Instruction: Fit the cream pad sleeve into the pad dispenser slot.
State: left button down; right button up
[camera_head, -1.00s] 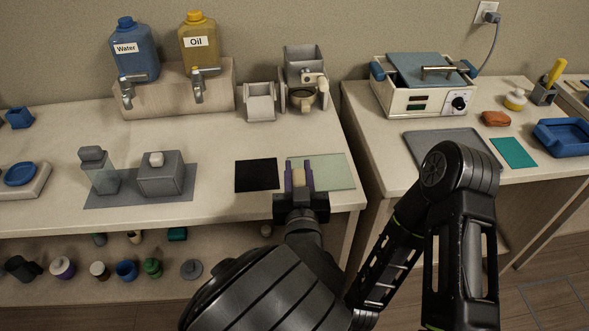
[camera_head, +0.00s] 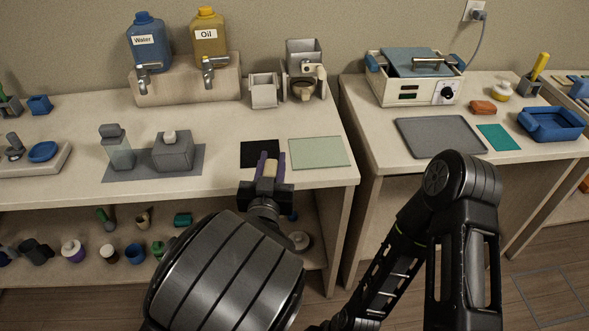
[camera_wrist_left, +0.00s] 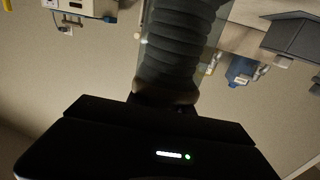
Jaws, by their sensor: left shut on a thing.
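My left gripper (camera_head: 272,166) is shut on a small cream piece (camera_head: 271,170), which I take as the pad sleeve. The purple fingers stand on either side of it and hide most of it. In the head view they overlap the front right part of a black mat (camera_head: 252,147); their height above it is unclear. A small grey open-topped box (camera_head: 264,90) stands at the back of the table. I cannot tell whether it is the pad dispenser, and no slot shows clearly. The left wrist view shows no fingertips or sleeve. My right gripper is out of view.
A pale green mat (camera_head: 320,153) lies to the right. Water (camera_head: 148,45) and Oil (camera_head: 209,35) jugs stand behind. A grey tray (camera_head: 440,137) is on the right table, across a gap.

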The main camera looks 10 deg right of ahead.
pick_arm(q)
jog(key=w+a+f+n+y, duration=0.1)
jog(key=a+f, duration=0.1)
jog(key=a, duration=0.8)
jog(key=w+a+f+n+y, duration=0.1)
jog(key=a+f+y, duration=0.1)
jog(key=a, duration=0.9)
jog(key=shift+w+a+f, duration=0.3)
jog(key=shift+w+f, duration=0.05)
jog(key=shift+f, duration=0.35)
